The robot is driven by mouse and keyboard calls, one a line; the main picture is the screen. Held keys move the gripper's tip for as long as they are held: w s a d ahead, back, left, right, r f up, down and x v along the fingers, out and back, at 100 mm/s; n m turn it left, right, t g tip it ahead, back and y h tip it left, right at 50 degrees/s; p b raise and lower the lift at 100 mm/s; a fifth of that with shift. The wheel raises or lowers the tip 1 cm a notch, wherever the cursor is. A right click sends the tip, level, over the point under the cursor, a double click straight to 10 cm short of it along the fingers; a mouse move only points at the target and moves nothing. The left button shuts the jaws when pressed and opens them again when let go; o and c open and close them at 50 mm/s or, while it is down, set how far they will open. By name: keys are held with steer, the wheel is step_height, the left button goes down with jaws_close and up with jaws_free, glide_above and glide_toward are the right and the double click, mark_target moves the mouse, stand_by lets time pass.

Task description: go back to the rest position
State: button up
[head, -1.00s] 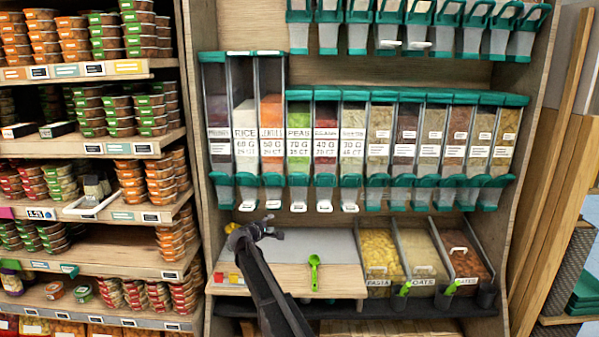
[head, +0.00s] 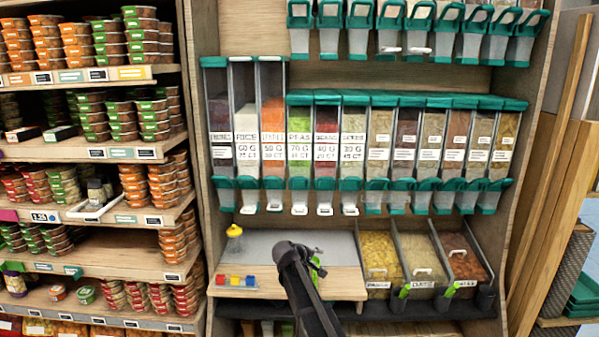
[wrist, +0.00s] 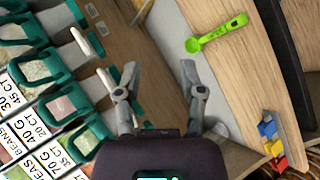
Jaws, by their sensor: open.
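My gripper (wrist: 160,72) is open and empty in the wrist view, its two fingers spread apart above the counter area. In the head view my gripper (head: 290,252) is at the end of my dark arm, over the middle of the wooden counter (head: 345,284); its fingers are hard to make out there. My arm partly covers a green scoop (head: 318,267) in the head view. The green scoop (wrist: 215,33) shows whole in the wrist view, lying on the wood apart from the fingers.
A yellow-topped container (head: 234,240) stands at the counter's left. Coloured blocks (head: 236,282) sit at the front left edge. Dispensers with green spouts (head: 299,190) hang above.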

steer(key=s+d+f+m+g+y+p, duration=0.1)
steer(key=s+d+f+m+g, duration=0.15)
steer(key=s+d, duration=0.4)
steer(key=s+d+f+m+g+y+p, duration=0.1)
steer(key=s+d+m+g, duration=0.15)
steer(key=s, duration=0.75)
steer(key=s+d+m+g+y+p, duration=0.1)
steer(key=s+y, duration=0.4)
steer(key=s, duration=1.2)
steer(key=d+m+g, duration=0.1)
steer(key=m+g, duration=0.1)
steer(key=shift+s+d+f+g+p, duration=0.2)
steer(key=shift+s+g+p, duration=0.1)
steer(key=shift+s+p, duration=0.1)
